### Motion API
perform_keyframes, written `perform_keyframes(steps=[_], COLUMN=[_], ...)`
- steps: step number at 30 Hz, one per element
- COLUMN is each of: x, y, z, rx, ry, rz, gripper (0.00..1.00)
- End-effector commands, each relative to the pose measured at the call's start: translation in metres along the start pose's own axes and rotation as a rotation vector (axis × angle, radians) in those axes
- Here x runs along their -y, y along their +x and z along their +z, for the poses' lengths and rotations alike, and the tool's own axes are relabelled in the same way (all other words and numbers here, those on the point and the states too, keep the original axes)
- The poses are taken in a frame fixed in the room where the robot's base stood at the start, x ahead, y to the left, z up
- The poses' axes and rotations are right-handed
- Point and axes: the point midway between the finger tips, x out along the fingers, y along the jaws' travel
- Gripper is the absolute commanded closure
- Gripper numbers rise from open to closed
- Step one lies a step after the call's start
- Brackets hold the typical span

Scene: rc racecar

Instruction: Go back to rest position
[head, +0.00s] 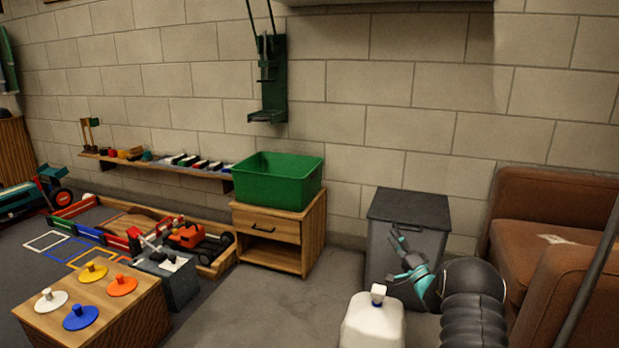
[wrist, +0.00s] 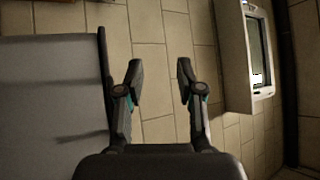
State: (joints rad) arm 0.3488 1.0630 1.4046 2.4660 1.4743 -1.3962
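My gripper (head: 400,256) is raised at the right of the head view, in front of the grey bin. In the wrist view my gripper (wrist: 158,72) has its two fingers apart, with nothing between them but the block wall behind. No held object shows in either view.
A grey lidded bin (head: 408,207) stands behind my gripper, and a white jug (head: 372,322) stands below it. A brown armchair (head: 545,225) is to the right. A green tub (head: 278,180) sits on a wooden cabinet (head: 272,256). Grey floor (head: 270,305) is clear left of the jug.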

Motion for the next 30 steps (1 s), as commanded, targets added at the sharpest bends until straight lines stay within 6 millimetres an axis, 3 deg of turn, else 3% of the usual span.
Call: perform_keyframes(steps=[1, 6, 14, 23, 30], x=[0.028, 0.099, 0.198, 0.294, 0.353], y=[0.015, 0.039, 0.037, -0.012, -0.076], z=[0.014, 0.069, 0.151, 0.228, 0.268], rx=[0.066, 0.291, 0.603, 0.892, 1.053], ry=[0.016, 0.071, 0.103, 0.052, -0.053], rz=[0.005, 0.06, 0.197, 0.419, 0.625], gripper=[0.63, 0.63, 0.63, 0.63, 0.63])
